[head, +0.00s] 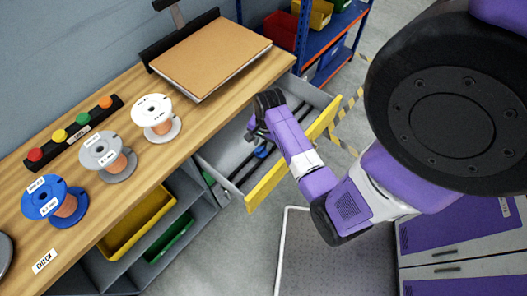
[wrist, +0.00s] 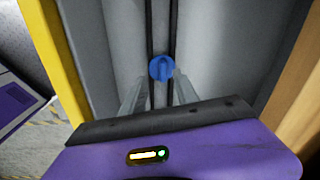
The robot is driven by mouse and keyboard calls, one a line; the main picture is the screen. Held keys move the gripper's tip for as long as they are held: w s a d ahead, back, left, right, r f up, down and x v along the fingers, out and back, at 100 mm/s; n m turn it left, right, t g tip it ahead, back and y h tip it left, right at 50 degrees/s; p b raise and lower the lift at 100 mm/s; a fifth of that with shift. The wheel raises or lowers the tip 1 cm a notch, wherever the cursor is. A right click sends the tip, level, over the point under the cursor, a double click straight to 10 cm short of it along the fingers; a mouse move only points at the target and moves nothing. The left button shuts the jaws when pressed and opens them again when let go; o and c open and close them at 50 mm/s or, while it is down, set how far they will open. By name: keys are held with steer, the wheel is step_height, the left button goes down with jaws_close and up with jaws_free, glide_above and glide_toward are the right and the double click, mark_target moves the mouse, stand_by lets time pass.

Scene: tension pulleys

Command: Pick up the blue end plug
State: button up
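The blue end plug (wrist: 161,68) is a small round blue piece with a raised ridge. It sits in the open drawer (head: 236,178), by dark strips running along the drawer floor. In the wrist view my gripper (wrist: 158,90) has its two grey fingers apart, one to each side below the plug in the picture, with nothing between them. I cannot tell whether the fingertips reach the plug's depth. In the head view my gripper (head: 257,136) is down at the drawer, and my arm hides part of it.
The drawer's yellow front (head: 290,165) and the wooden worktop (head: 215,105) flank the opening. On the worktop are a cardboard-coloured board (head: 212,55), white (head: 156,112), grey (head: 104,152) and blue (head: 45,200) spools, and a strip of coloured knobs (head: 78,132).

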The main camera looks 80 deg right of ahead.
mark_target(261, 149)
steer(key=m+y, duration=0.1)
steer(key=d+m, duration=0.1)
steer(key=shift+s+d+r+m+y, duration=0.15)
steer(key=shift+d+r+m+y, duration=0.15)
steer(key=shift+r+y, duration=0.1)
steer(key=shift+w+a+f+p, duration=0.1)
steer(key=shift+w+f, duration=0.1)
steer(key=shift+f, duration=0.75)
steer(key=shift+w+a+f+p, duration=0.1)
steer(key=shift+w+f+p, duration=0.05)
steer(key=shift+f, duration=0.8)
steer(key=shift+w+a+f+p, duration=0.1)
steer(key=shift+w+f, duration=0.1)
steer(key=shift+f, duration=0.75)
jaws_close()
